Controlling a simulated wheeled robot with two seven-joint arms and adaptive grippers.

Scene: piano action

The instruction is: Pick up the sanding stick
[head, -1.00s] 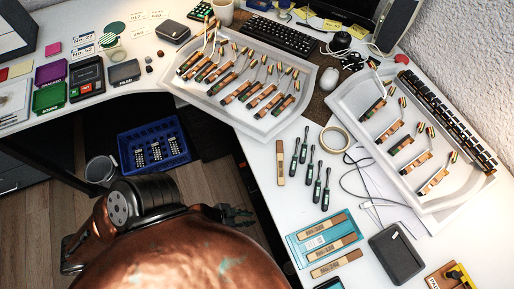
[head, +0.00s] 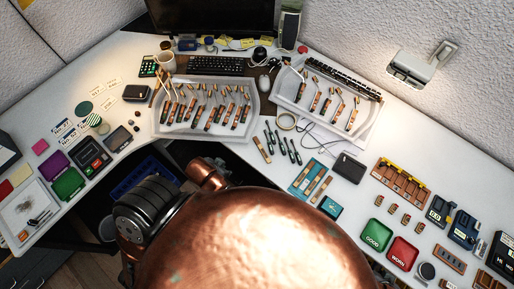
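Several flat tan wooden sticks that look like sanding sticks lie on the white desk. One stick (head: 262,150) lies alone, left of the dark-handled tools. Others lie on and beside a blue packet or mat (head: 294,186), including one stick (head: 321,189) at its right edge. Their print is too small to read, so I cannot tell which is the named one. All lie apart from my arm. My copper and black arm links fill the bottom middle. Neither gripper shows; they are outside the picture or hidden behind my own body.
Several dark-handled tools (head: 293,151) lie beside the lone stick. Two white trays (head: 158,128) (head: 367,128) with hammer parts stand behind.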

